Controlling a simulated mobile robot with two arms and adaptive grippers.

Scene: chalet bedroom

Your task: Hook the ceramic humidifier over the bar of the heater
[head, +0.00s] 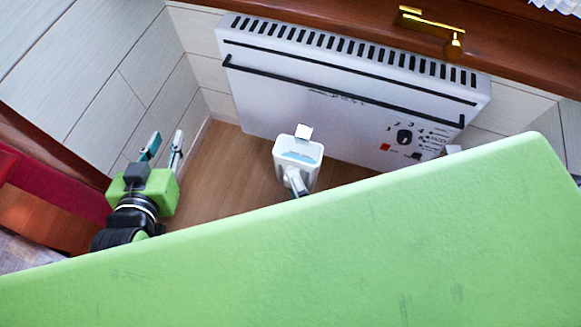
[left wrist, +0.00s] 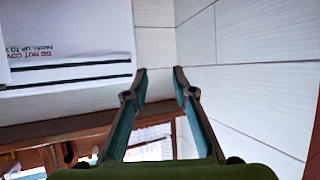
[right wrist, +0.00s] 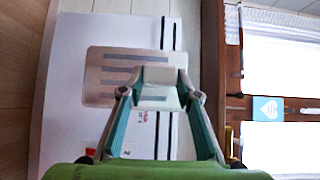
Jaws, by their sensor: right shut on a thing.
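The white ceramic humidifier (head: 281,158), an open box with blue inside and a square white tab at its top, is held by my right gripper (head: 297,180). It is in front of the heater (head: 300,75). The heater is a white wall panel with a long black bar (head: 340,93) across its face. In the head view the humidifier appears below the bar; the gap in depth is hard to judge. The right wrist view shows the humidifier (right wrist: 105,75) at the fingertips, with the heater behind. My left gripper (head: 165,147) is open and empty at the left, near the wall.
A large green surface (head: 400,240), perhaps my own body, covers the lower head view and hides most of my right arm. A wooden ledge with a brass handle (head: 430,22) runs above the heater. Bare wooden floor (head: 235,165) lies between the left gripper and the humidifier.

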